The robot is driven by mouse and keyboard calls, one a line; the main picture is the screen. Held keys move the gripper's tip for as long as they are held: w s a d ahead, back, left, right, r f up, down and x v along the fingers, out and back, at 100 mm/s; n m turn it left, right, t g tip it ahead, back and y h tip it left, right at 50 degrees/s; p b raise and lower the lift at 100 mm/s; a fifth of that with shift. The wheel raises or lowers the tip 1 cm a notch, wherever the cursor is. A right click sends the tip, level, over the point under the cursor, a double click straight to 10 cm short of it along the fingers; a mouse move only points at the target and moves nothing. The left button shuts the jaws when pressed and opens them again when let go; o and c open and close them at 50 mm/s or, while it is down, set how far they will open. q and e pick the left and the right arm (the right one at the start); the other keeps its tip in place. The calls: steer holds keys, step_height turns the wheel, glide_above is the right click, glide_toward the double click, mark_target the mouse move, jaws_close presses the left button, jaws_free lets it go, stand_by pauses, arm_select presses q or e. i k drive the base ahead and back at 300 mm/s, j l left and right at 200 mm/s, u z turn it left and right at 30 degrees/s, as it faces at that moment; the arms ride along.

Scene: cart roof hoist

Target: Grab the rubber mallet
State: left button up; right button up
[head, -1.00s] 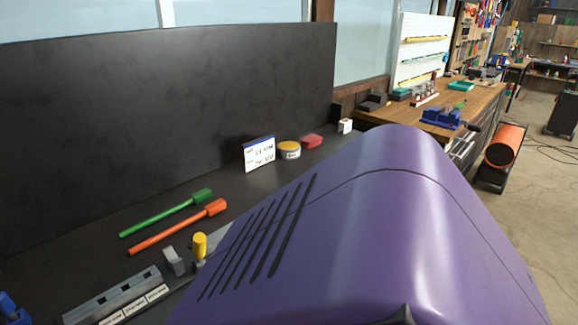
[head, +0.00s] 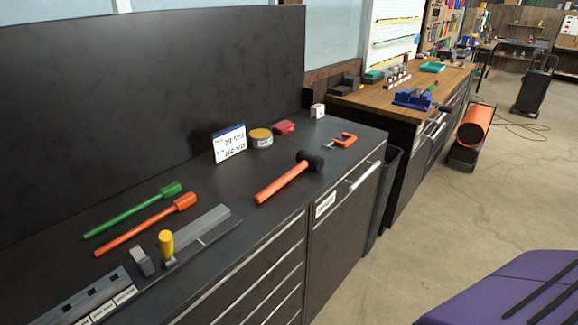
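The rubber mallet (head: 283,182) lies on the dark workbench top (head: 235,242) in the head view, right of the middle of the bench. Its orange handle points toward the lower left and its black head (head: 309,161) lies at the upper right. Nothing covers it. Neither of my grippers shows in the head view.
Left of the mallet lie a green tool (head: 135,212), an orange tool (head: 148,225) and a yellow-handled tool (head: 166,242). Behind it stand a label card (head: 229,143) and a yellow-lidded tin (head: 260,138). An orange clamp (head: 342,141) lies to its right. A purple cover (head: 510,290) is at lower right.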

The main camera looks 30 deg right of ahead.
mark_target(305, 160)
steer(key=z, duration=1)
steer(key=i+l+z, duration=0.15)
steer(key=l, duration=0.1)
